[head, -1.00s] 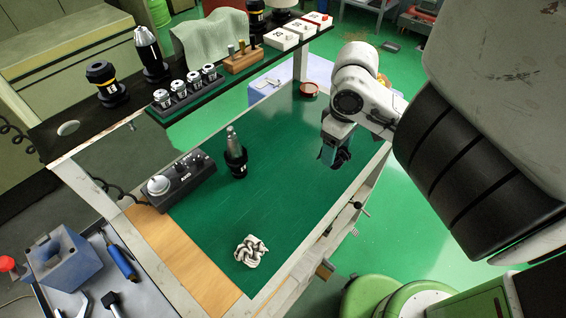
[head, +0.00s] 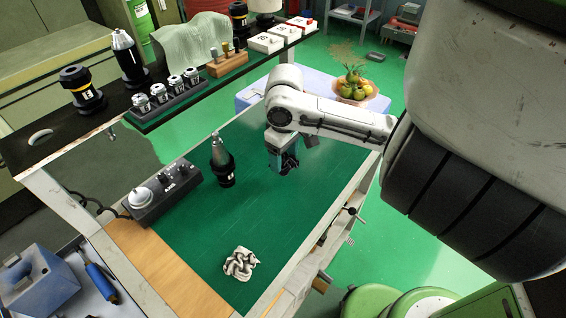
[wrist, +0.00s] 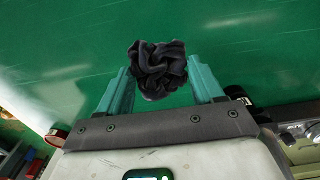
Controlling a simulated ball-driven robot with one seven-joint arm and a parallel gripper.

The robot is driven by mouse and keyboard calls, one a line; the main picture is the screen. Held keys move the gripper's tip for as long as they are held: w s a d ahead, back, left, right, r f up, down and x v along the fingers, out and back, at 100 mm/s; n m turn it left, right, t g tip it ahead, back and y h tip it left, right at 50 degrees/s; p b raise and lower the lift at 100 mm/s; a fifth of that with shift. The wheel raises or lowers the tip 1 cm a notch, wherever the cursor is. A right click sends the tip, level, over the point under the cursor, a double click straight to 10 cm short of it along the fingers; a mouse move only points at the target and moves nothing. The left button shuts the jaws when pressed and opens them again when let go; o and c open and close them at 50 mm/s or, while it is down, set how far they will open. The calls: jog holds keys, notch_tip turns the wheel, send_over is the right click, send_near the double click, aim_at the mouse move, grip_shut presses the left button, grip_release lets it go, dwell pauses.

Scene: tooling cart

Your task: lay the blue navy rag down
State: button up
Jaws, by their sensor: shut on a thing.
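My gripper (wrist: 160,85) is shut on the dark navy rag (wrist: 157,68), a crumpled, knotted bundle between the teal fingers in the wrist view. In the head view the rag (head: 290,161) is a small dark lump under my gripper (head: 282,155), partly hidden by the fingers. It is held above the green mat (head: 215,255) on the cart top, right of the black tool holder. How far it is above the mat is hard to tell.
A crumpled white-grey rag (head: 240,262) lies near the mat's front. A raised shelf (head: 120,122) carries several tools. The mat between is clear.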

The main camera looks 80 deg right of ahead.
aim_at(283, 158)
jog(key=shift+w+d+f, duration=0.1)
jog(key=shift+w+f, duration=0.15)
jog(key=shift+f, duration=1.55)
jog(key=shift+f, duration=0.2)
jog(key=o, duration=1)
jog(key=shift+s, duration=0.1)
jog(key=shift+r, duration=0.15)
